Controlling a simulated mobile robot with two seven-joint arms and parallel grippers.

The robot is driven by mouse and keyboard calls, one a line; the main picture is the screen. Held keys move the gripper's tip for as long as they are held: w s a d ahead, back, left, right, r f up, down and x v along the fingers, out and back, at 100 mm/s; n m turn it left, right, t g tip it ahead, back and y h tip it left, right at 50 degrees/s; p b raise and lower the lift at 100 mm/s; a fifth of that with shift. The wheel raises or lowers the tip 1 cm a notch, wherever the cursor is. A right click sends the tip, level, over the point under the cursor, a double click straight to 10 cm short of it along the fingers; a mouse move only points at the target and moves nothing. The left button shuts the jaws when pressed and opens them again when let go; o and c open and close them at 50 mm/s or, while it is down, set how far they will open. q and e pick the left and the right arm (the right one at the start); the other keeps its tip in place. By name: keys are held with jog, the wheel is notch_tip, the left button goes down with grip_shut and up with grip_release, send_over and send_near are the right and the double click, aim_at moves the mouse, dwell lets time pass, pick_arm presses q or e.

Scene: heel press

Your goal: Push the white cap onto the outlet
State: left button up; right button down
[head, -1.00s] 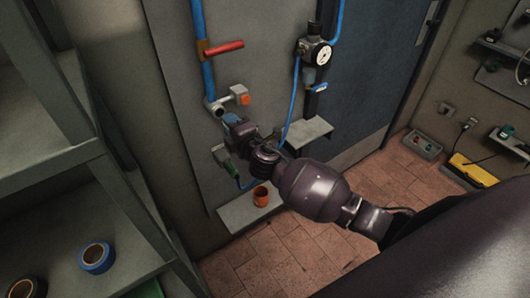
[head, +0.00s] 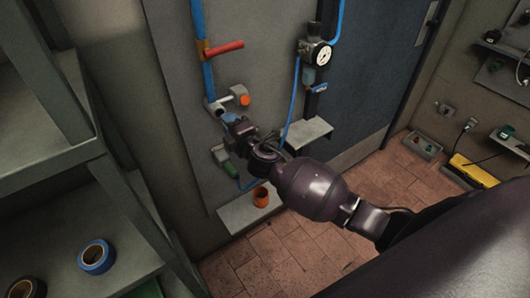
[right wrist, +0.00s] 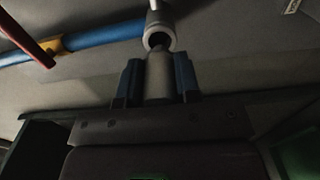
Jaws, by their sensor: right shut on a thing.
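My right gripper (head: 231,119) is at the pipework on the wall panel, just below the pale outlet (head: 217,108). In the right wrist view its two blue fingertips (right wrist: 158,80) are shut on the white cap (right wrist: 158,72), which looks greyish in shade. The cap's far end points at the outlet (right wrist: 159,32), a pale ring with a dark open bore. The cap's end is at the ring's lower edge in that view, and the bore still shows. I cannot tell whether they touch. The cap cannot be made out in the head view. My left gripper is not in view.
A blue pipe (head: 199,45) with a red lever (head: 223,48) runs above the outlet. An orange-tipped fitting (head: 241,96) is close to its right. A small shelf (head: 235,212) with an orange cup (head: 261,196) is below. A gauge (head: 319,54) is further right.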

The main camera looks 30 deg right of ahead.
jog(key=shift+w+a+b, duration=0.2)
jog(key=shift+w+b, duration=0.2)
jog(key=shift+w, duration=1)
dwell(1.0)
jog(key=c, duration=0.8)
grip_release()
jog(key=shift+o, duration=0.2)
jog(key=s+d, duration=0.1)
jog(key=s, duration=0.9)
jog(key=shift+s+d, duration=0.25)
jog(key=shift+s, duration=0.1)
